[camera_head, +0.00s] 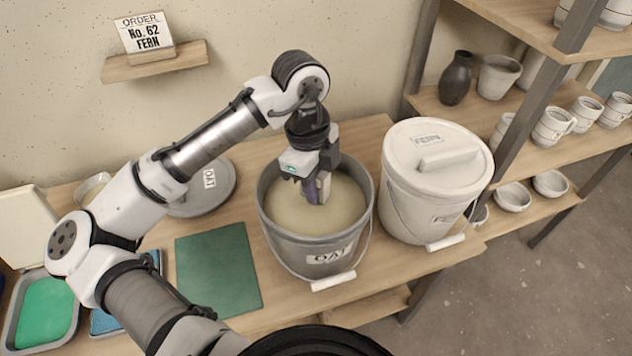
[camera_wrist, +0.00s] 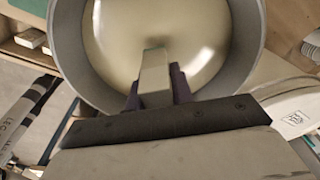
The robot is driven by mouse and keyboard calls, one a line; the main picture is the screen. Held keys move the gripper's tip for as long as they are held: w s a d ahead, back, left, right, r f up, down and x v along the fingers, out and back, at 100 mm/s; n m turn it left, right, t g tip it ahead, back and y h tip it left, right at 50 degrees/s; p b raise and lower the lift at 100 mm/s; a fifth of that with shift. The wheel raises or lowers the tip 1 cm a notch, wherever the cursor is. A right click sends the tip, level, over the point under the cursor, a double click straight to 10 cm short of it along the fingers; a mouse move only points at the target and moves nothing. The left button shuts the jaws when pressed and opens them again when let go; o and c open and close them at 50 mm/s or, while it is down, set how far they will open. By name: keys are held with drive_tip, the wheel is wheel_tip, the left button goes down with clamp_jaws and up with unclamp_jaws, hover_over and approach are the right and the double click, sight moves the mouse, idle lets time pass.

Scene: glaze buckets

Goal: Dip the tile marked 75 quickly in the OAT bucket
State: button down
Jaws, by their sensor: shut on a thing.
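The OAT bucket (camera_head: 329,256) is grey, open and filled with cream glaze (camera_head: 283,207). It stands on the wooden table, its label facing front. My gripper (camera_head: 318,197) points down inside the bucket's mouth, over the glaze. It is shut on a pale tile (camera_head: 324,186). In the wrist view the tile (camera_wrist: 154,75) juts from between the purple fingers over the glaze (camera_wrist: 115,35). I cannot tell for sure whether the tile's lower end touches the glaze. No number is readable on it.
The lidded FERN bucket (camera_head: 431,190) stands right of the OAT bucket. The grey OAT lid (camera_head: 215,196) lies behind left. A green mat (camera_head: 217,268) lies left. A tray with green content (camera_head: 45,312) is far left. A sign (camera_head: 145,36) reads ORDER No. 62 FERN. Shelves (camera_head: 560,137) hold pottery.

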wheel_tip(320, 180, up, 8)
drive_tip(key=p, duration=0.7)
drive_tip(key=shift+f, duration=0.15)
